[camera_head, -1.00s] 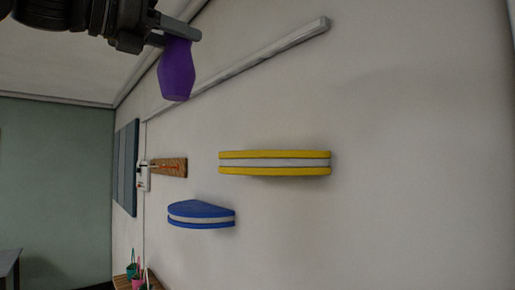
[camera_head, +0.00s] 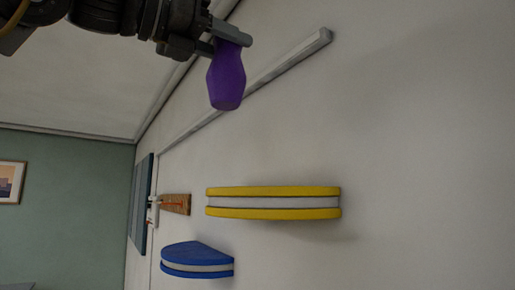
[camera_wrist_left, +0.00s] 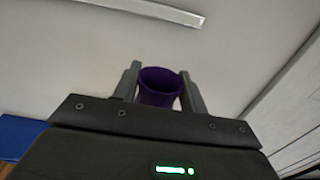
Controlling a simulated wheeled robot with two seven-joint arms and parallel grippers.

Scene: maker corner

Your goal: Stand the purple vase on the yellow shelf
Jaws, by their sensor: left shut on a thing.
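The purple vase (camera_head: 226,82) is held by its narrow neck in my left gripper (camera_head: 232,40), at the top of the head view. It hangs in the air above the yellow shelf and apart from it. In the left wrist view the vase's round mouth (camera_wrist_left: 160,80) sits between the two fingers of my left gripper (camera_wrist_left: 160,88). The yellow shelf (camera_head: 272,213), two yellow layers with a white band between, is on the wall below the vase in the head view. Nothing stands on its visible upper edge. My right gripper is not in view.
A blue shelf (camera_head: 197,262) is on the wall, lower left of the yellow one. A brown wooden piece (camera_head: 175,204) is left of the yellow shelf. A long white rail (camera_head: 270,75) runs slanting behind the vase. The wall to the right is bare.

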